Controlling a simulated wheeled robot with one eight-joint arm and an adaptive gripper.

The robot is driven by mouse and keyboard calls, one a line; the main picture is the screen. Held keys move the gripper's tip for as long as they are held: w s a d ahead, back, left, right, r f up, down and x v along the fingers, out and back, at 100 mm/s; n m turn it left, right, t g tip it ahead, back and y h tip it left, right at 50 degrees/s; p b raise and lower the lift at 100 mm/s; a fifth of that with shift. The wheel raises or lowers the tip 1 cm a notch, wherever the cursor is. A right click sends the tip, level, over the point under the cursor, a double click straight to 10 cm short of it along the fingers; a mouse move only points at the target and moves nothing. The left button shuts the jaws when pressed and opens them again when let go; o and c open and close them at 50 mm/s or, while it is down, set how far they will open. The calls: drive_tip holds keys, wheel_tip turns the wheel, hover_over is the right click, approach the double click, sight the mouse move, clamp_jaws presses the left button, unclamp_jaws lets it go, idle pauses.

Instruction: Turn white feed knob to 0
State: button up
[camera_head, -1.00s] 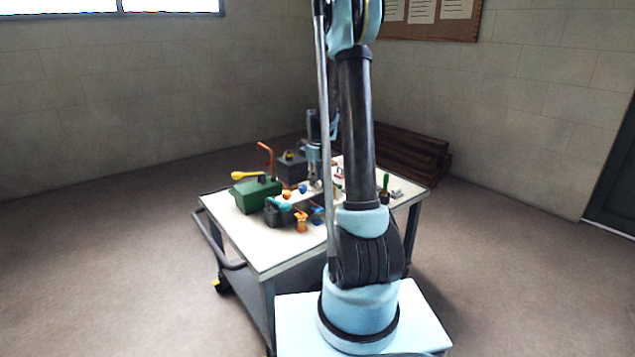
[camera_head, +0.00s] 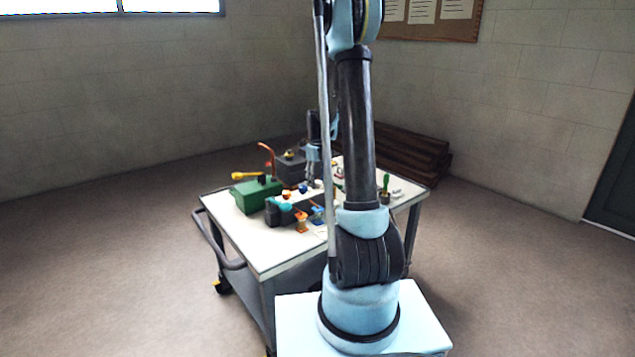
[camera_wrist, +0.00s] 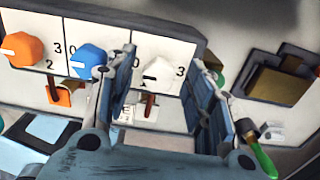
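The white feed knob (camera_wrist: 158,72) sits on a white panel (camera_wrist: 190,42) in the wrist view, with a 0 to its left and a 3 to its right. Its pointer direction is too small to tell surely. My gripper (camera_wrist: 161,84) is open, one finger left and one right of the white knob, with a visible gap to the knob on both sides. In the head view my gripper (camera_head: 312,178) is over the panel on the cart, and the white knob is too small to make out well.
A blue knob (camera_wrist: 90,60) is close beside my left finger, and an orange knob (camera_wrist: 22,50) is further left. Brown levers hang below the panel. A green-handled tool (camera_wrist: 262,160) lies near my right finger. A green box (camera_head: 256,193) stands on the cart (camera_head: 262,255).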

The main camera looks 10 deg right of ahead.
sight(318, 182)
wheel_tip(318, 182, up, 12)
idle(0.8)
